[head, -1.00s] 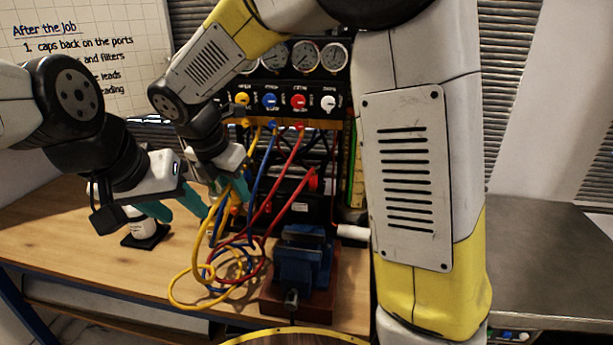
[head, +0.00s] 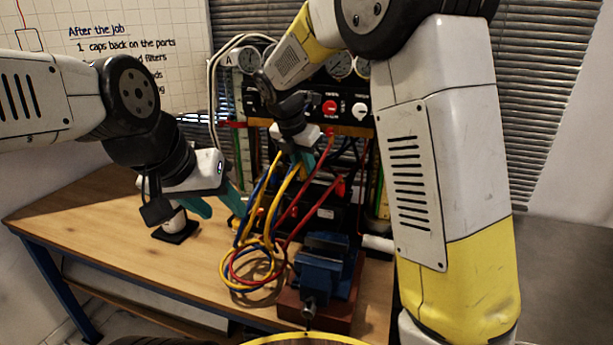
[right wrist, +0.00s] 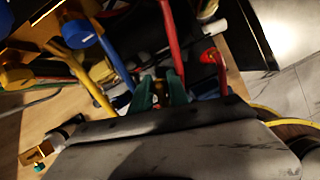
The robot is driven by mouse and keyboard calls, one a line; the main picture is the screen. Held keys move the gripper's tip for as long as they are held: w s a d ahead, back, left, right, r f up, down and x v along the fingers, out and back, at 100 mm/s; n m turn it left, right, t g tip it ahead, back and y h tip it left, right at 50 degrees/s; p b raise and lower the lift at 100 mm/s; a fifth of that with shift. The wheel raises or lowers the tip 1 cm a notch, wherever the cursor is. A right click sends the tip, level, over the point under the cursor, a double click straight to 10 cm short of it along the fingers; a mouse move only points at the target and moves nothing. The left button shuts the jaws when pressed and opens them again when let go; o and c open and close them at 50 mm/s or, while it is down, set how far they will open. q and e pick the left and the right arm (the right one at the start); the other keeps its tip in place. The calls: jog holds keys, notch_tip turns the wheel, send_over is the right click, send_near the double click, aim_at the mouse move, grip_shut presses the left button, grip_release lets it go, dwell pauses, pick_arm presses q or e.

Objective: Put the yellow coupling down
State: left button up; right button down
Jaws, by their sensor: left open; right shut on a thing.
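My right gripper (head: 304,160) is shut among the hoses in front of the gauge panel. The yellow hose (head: 283,199) rises to its fingers. The yellow coupling is hidden at the fingers, and I cannot make out its shape. In the right wrist view, the teal fingertips (right wrist: 161,92) are close together between the blue hose (right wrist: 116,62) and a red hose (right wrist: 171,42). My left gripper (head: 219,203) is open and empty, left of the hose loops and above the bench (head: 120,245).
The blue vise (head: 325,268) stands on a red-brown block right of the looped hoses (head: 247,262). A small white object on a black base (head: 175,233) stands below my left gripper. The bench's left part is clear. The gauge panel (head: 345,98) stands behind.

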aim_at(306, 177)
jog(key=shift+s+x, duration=0.2)
jog(key=shift+x, duration=1.6)
jog(key=shift+a+f, duration=0.1)
jog(key=shift+f, duration=0.2)
jog(key=c, duration=1.3)
grip_release()
jog(key=shift+o, duration=0.2)
